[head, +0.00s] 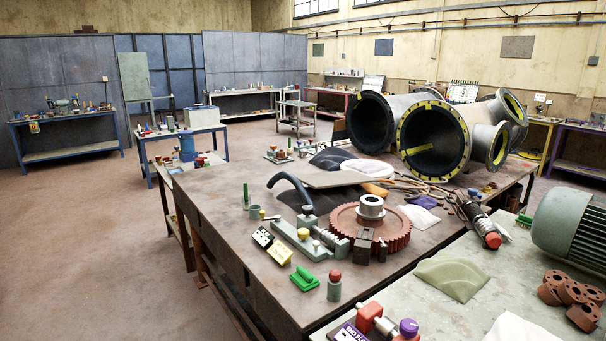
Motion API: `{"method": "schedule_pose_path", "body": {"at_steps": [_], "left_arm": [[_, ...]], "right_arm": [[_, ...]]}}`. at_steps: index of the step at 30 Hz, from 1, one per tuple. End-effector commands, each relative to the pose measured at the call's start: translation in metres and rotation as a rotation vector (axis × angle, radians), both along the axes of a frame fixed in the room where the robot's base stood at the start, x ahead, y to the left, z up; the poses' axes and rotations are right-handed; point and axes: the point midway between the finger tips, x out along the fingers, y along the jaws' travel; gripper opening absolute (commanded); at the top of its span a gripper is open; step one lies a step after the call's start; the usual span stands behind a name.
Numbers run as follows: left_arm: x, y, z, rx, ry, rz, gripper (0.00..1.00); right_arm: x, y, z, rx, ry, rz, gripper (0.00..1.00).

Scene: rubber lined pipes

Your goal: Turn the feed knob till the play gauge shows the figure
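A grey-green slide fixture (300,238) stands on the large brown bench beside a red-brown gear wheel (383,238), with a yellow knob (303,234) on it. In front of it are a small dark gauge-like box (262,238) and a yellow plate (279,251); their markings are too small to read. At the bottom edge, a second device has a red block (369,312), a purple-topped knob (408,328) and a purple label (352,332) reading "END FL", cut off. I cannot tell which knob is the feed knob. Neither gripper is in view.
Large flanged pipes (433,140) lie at the back. A green motor (571,228) and rusty brackets (571,297) are at right. Floor at left is clear.

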Motion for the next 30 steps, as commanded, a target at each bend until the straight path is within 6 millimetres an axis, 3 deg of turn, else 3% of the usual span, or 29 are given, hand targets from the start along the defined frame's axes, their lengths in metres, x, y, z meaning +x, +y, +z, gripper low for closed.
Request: {"method": "schedule_pose_path", "body": {"at_steps": [1,3,4,30], "left_arm": [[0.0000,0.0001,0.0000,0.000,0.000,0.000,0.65],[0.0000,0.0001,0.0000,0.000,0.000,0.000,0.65],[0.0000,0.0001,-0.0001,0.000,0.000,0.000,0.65],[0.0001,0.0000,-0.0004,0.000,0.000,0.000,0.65]], "right_arm": [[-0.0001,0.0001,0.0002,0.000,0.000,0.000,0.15],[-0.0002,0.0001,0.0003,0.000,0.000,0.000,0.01],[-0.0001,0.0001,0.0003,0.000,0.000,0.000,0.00],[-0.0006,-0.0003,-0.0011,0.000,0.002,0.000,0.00]]}}
